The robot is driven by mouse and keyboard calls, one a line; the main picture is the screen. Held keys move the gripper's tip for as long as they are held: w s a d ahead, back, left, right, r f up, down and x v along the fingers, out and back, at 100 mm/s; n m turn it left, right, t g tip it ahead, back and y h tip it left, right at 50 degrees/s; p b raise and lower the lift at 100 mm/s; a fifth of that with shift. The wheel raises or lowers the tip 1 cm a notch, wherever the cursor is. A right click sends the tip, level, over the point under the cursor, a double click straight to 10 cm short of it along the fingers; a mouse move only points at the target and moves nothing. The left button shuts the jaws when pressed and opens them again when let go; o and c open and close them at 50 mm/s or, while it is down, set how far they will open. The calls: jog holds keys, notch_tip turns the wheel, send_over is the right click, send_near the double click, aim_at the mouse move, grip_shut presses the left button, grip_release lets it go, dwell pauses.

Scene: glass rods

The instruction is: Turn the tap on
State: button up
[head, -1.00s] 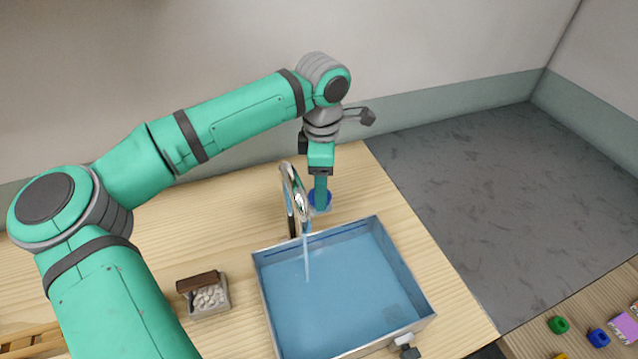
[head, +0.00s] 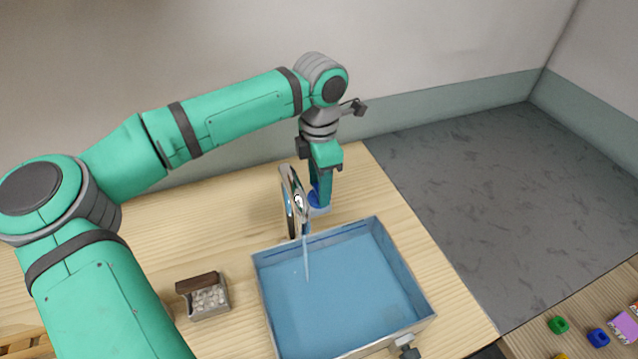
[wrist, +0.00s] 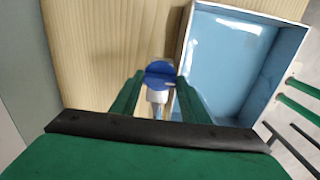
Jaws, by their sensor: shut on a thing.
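The chrome tap (head: 291,184) arches over the back edge of the blue-lined sink basin (head: 345,232) in the head view. A thin stream of water (head: 306,262) runs from its spout into the basin. The tap's blue knob (wrist: 159,73) stands on a pale base just behind the basin. My gripper (wrist: 158,84) points down with one finger on each side of the knob and is shut on it. In the head view my gripper (head: 320,192) hides part of the knob.
A grey fitting (head: 404,346) is at the basin's front edge. Green and blue pieces lie on a separate wooden surface at the lower right. The counter's back left is clear.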

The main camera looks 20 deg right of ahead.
jog(key=shift+w+a, duration=0.15)
jog(key=shift+a, duration=0.1)
jog(key=o, duration=1.1)
jog(key=shift+d, duration=0.2)
jog(key=shift+c, duration=0.2)
jog(key=shift+s, duration=0.2)
notch_tip(320, 180, up, 11)
jog(key=shift+w+f, duration=0.1)
jog(key=shift+a, duration=0.15)
